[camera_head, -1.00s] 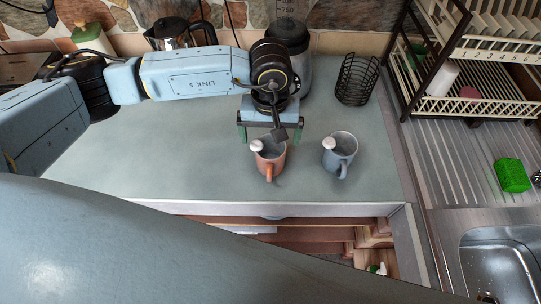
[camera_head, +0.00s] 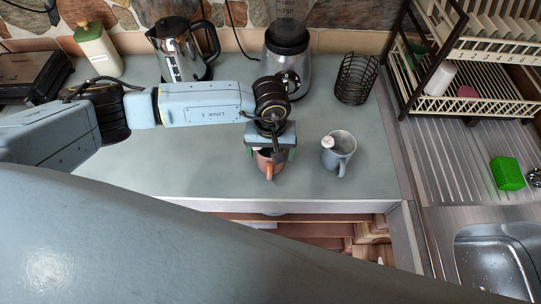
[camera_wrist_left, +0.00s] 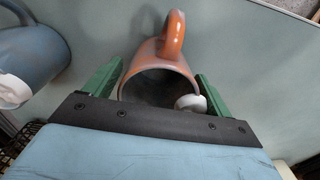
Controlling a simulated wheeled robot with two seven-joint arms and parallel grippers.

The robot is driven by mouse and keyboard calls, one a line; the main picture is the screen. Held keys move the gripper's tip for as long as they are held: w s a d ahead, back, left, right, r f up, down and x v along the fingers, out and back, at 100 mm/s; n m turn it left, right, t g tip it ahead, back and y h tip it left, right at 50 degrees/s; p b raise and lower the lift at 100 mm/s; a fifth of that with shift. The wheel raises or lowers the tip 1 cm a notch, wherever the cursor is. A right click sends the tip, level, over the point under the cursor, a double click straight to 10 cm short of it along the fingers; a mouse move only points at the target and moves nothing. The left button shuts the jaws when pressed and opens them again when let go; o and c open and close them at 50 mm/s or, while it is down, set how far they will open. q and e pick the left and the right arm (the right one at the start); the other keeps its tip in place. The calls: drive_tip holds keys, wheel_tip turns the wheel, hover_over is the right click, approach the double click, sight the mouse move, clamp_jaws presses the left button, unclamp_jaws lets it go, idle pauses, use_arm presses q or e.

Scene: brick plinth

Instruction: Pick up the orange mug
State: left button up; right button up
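The orange mug (camera_head: 268,166) stands on the counter, its handle toward the front edge. My left gripper (camera_head: 270,155) is lowered over it from above, partly hiding it. In the left wrist view, the mug (camera_wrist_left: 164,62) lies between the green fingers of the left gripper (camera_wrist_left: 160,82), one on each side. The fingers are spread apart; whether they touch the mug is hard to tell. A white round piece (camera_wrist_left: 190,103) sits at the mug's rim. My right gripper is not in view.
A grey-blue mug (camera_head: 342,148) stands just right of the orange one. Behind are a blender (camera_head: 287,70), a black wire basket (camera_head: 356,78) and a kettle (camera_head: 178,50). A dish rack (camera_head: 480,105) and sink are at right.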

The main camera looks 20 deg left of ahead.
use_arm(q)
drive_tip(key=shift+r, duration=0.1)
drive_tip(key=c, duration=0.9)
